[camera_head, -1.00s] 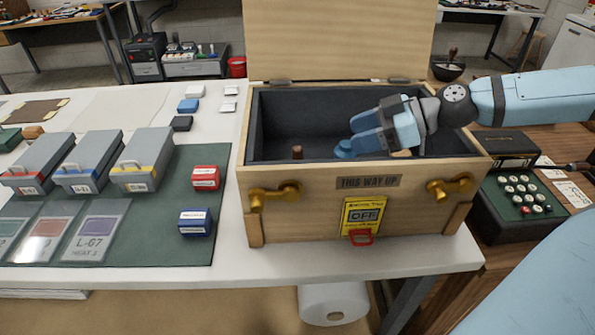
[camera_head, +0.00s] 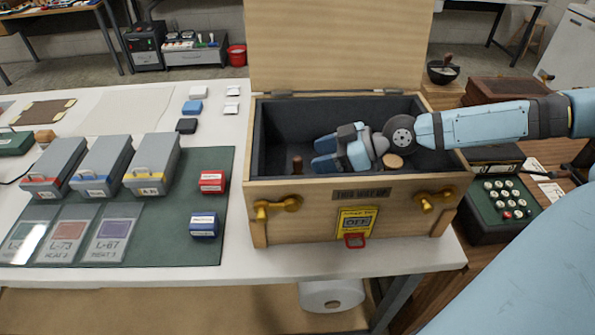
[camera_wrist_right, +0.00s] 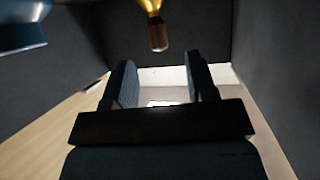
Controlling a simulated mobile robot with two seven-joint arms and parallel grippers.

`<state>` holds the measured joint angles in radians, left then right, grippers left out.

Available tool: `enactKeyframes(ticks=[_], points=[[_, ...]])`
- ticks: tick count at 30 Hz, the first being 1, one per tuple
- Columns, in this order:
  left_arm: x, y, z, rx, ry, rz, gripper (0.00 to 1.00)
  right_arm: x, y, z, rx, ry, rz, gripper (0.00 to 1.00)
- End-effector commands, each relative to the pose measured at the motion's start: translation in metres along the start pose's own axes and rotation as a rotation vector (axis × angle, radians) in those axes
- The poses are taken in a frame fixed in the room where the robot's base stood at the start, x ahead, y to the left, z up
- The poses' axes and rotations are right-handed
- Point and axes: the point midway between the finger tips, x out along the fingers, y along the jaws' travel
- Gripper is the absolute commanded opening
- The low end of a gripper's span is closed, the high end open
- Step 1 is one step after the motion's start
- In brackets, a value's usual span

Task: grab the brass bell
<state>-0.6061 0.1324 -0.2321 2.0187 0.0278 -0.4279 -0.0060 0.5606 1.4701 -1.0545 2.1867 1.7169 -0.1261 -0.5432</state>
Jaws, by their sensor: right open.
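A brown handle (camera_head: 297,163) stands up inside the wooden crate (camera_head: 290,224), near its front left; its lower part is hidden by the front wall. In the right wrist view, a brass body (camera_wrist_right: 150,5) with a brown handle (camera_wrist_right: 158,36) shows at the top edge, partly cut off; it looks like the bell. My right gripper (camera_head: 322,153) is inside the crate, fingers pointing left, open and empty. It is to the right of the handle and slightly behind it, apart from it. In the right wrist view, the fingers (camera_wrist_right: 160,85) are spread with nothing between them. My left gripper is out of view.
The crate's dark walls surround the gripper, and its raised lid (camera_head: 340,45) stands behind. A round tan thing (camera_head: 393,161) is in the crate below my wrist. A blue shape (camera_wrist_right: 20,35) is unclear. Grey boxes (camera_head: 102,167) stand on the left mat.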

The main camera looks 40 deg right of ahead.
Motion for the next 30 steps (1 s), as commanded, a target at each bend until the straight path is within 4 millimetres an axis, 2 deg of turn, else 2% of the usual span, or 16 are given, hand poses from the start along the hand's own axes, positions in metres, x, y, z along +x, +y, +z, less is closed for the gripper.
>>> enactKeyframes(ticks=[5, 12, 18, 26, 27, 30], points=[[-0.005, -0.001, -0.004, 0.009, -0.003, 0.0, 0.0, 0.006, 0.001, -0.003, 0.0, 0.002, 0.0, 0.52], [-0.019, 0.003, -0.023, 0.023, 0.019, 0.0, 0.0, 0.031, 0.001, -0.005, 0.001, 0.002, -0.001, 0.52], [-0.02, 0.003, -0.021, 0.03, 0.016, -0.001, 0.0, 0.05, 0.001, -0.002, 0.0, 0.001, -0.001, 0.52], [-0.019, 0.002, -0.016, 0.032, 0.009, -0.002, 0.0, 0.053, 0.002, 0.0, 0.0, 0.0, 0.0, 0.52], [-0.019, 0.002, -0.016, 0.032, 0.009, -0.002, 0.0, 0.053, 0.002, 0.0, 0.0, 0.0, 0.0, 0.5], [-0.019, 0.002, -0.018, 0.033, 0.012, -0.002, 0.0, 0.053, 0.002, 0.0, 0.0, 0.0, 0.0, 0.27]])
